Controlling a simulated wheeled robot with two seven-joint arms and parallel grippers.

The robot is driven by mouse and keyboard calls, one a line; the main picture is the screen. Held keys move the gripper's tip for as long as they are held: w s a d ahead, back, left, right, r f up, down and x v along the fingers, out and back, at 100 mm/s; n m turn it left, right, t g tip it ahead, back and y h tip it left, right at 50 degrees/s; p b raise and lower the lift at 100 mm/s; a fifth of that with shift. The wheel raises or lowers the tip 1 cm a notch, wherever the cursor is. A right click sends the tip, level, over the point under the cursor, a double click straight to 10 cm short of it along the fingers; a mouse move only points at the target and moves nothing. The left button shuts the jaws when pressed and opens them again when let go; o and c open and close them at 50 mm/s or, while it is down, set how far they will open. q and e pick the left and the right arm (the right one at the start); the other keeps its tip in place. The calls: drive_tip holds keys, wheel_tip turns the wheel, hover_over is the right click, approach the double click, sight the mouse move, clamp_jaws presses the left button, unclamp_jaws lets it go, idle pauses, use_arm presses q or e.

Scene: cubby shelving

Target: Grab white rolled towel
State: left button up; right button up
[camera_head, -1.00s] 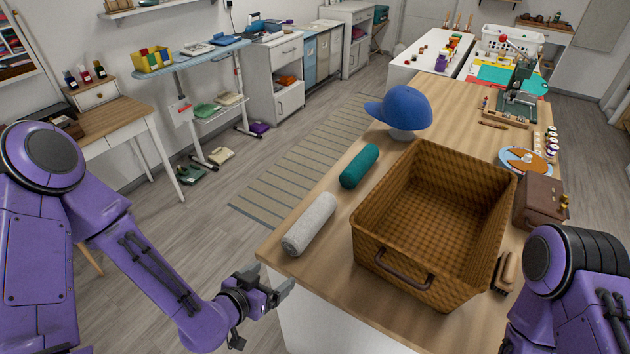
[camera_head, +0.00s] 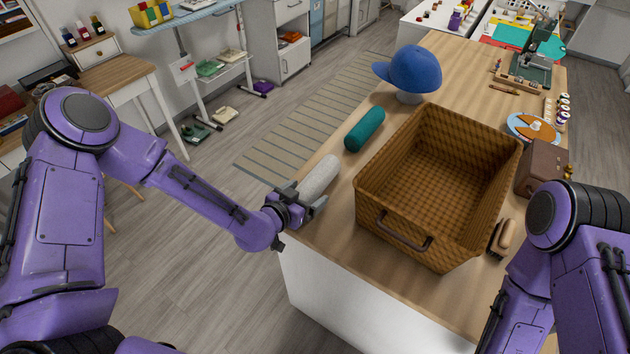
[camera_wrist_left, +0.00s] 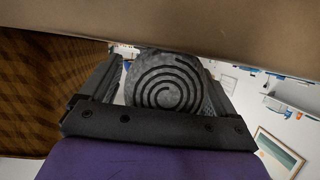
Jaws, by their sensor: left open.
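The white rolled towel (camera_head: 319,178) lies on the wooden table near its left front edge, left of the basket. My left gripper (camera_head: 309,200) is open at the towel's near end and partly covers that end in the head view. In the left wrist view, the towel's round spiral end (camera_wrist_left: 165,82) shows between the two fingers of my left gripper (camera_wrist_left: 160,90). I cannot tell whether the fingers touch it. My right arm (camera_head: 550,260) comes in at the lower right; its gripper is out of view.
A teal roll (camera_head: 365,129) lies just behind the towel. A large wicker basket (camera_head: 405,232) stands close to the right.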

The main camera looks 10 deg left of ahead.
use_arm(q)
drive_tip(key=c, duration=1.1)
drive_tip(key=shift+r, duration=0.1)
